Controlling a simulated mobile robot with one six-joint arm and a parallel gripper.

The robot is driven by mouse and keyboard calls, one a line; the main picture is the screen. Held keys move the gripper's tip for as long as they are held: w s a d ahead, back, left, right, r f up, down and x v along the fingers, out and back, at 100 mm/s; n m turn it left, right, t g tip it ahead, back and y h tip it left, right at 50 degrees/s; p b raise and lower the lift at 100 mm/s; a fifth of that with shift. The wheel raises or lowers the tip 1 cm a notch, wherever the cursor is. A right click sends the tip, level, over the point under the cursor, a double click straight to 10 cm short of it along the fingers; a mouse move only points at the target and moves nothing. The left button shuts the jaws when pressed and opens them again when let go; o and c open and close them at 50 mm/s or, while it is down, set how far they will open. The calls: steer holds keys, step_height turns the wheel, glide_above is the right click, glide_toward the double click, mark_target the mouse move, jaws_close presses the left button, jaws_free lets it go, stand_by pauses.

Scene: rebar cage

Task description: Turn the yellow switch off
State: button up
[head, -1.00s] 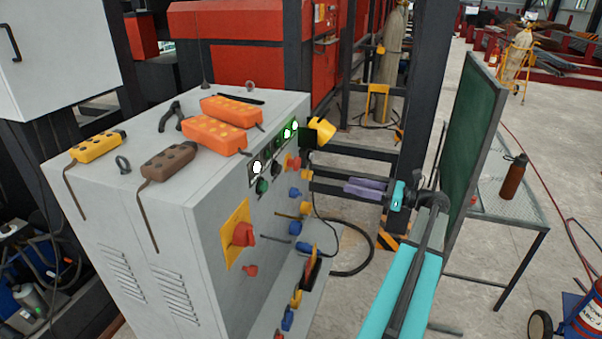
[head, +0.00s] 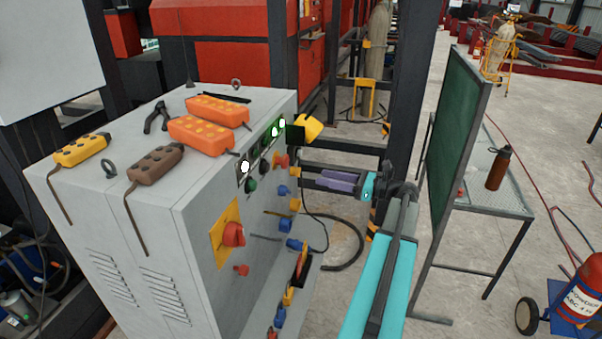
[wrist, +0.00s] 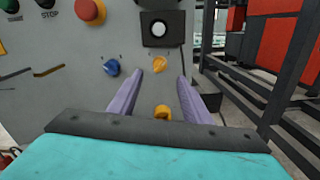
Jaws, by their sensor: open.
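A yellow switch knob (wrist: 159,63) sits on the grey panel in the wrist view, below a dark box with a round white lamp. A second yellow knob (wrist: 163,113) is lower, seen between the fingers. I cannot tell which is the task's switch. In the head view a yellow knob (head: 295,205) shows on the cabinet's right-hand face. My gripper (wrist: 160,76) is open, its purple fingers pointing at the panel, with the upper knob appearing between and just above the tips. It also shows in the head view (head: 308,178), close to the panel. Contact cannot be told.
A blue knob (wrist: 111,67) is just left of the fingers, with a red button (wrist: 90,11) above it. A red rotary switch (head: 233,233) on a yellow plate is on the same cabinet (head: 110,235). A green board (head: 462,140) stands right of my arm.

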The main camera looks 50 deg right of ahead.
mark_target(296, 172)
steer(key=p+x, duration=0.1)
steer(key=x, duration=0.8)
steer(key=shift+w, duration=0.15)
steer(key=c, duration=1)
